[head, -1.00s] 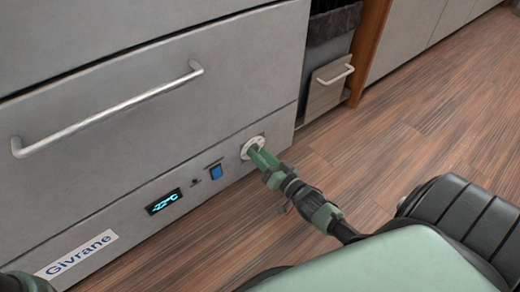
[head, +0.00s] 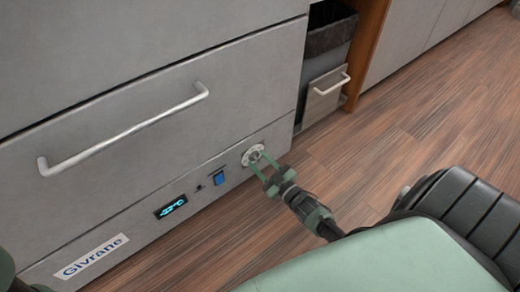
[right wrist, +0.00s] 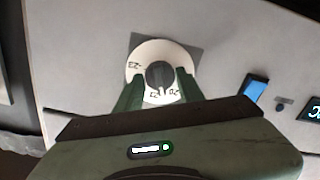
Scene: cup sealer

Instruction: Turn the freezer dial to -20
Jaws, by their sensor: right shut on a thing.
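The freezer dial (head: 253,155) is a round pale plate with a dark grey knob, low on the right end of the freezer front. The right wrist view shows its knob (right wrist: 160,75) and upside-down number marks around the rim, too small to read surely. My right gripper (head: 259,162) has one finger on each side of the knob and is shut on it; its fingers (right wrist: 157,82) cover part of the plate. The display (head: 171,207) glows cyan, but its digits are not clear in either view. My left gripper is not in view.
A blue switch (head: 217,178) and a small black knob sit between dial and display. The freezer drawer handle (head: 125,130) runs above them. A bin drawer (head: 328,90) stands to the right. The wooden floor (head: 400,150) is clear right of the dial.

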